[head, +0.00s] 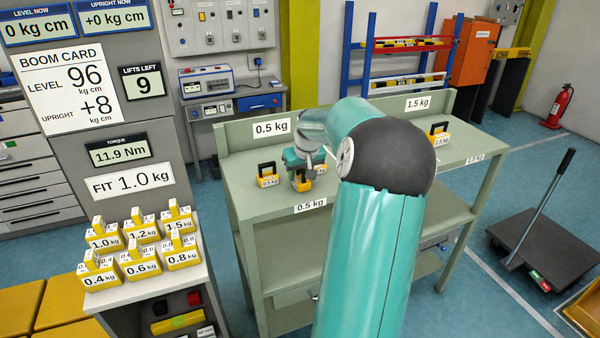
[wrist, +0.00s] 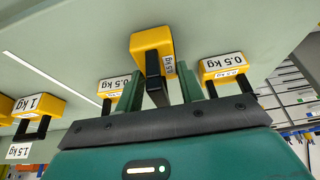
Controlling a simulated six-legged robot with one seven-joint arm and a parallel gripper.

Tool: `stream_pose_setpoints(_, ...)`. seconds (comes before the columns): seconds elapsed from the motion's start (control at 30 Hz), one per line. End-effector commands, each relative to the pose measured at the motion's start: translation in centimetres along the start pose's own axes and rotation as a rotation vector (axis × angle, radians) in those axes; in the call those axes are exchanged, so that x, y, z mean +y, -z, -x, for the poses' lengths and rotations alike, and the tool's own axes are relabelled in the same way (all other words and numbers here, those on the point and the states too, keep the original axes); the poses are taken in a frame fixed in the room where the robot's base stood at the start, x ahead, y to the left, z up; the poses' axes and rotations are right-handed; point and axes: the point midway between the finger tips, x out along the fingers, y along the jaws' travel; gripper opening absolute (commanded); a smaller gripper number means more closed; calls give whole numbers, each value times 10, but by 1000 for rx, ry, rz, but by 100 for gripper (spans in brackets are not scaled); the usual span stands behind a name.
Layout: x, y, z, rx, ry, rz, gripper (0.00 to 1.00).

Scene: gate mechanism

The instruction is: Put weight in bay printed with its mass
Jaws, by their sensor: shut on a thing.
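My gripper (head: 303,158) is over the left part of the green bench (head: 370,168). Its fingers (wrist: 160,88) are shut on the black handle of a yellow weight (wrist: 151,45). Bay labels read 0.5 kg (head: 271,127) and 1.5 kg (head: 418,103). Another yellow weight (head: 439,134) stands at the right.
A side stand holds several yellow weights (head: 141,232) marked 0.4 to 1.5 kg. The panel shows a boom card (head: 68,87), level 96 and upright +8, and a FIT 1.0 kg sign (head: 132,182). My arm hides the bench's middle. A trolley (head: 545,250) stands right.

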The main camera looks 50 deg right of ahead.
Motion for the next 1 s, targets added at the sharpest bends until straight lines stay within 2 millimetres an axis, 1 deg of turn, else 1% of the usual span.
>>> stream_pose_setpoints(0.03, 0, 0, -1, 1, 0, 1, 0)
stream_pose_setpoints(0.07, 0, -1, -2, -1, 1, 1, 42)
stream_pose_setpoints(0.1, 0, -1, -2, -1, 1, 0, 50)
stream_pose_setpoints(0.17, 0, -1, -2, -1, 1, 0, 60)
stream_pose_setpoints(0.43, 0, 0, -1, 0, 1, 0, 60)
stream_pose_setpoints(0.57, 0, 1, 6, 1, -1, 0, 60)
stream_pose_setpoints(0.67, 0, 1, 21, 2, -3, 1, 60)
stream_pose_setpoints(1.0, 0, 1, 93, 3, -2, 0, 60)
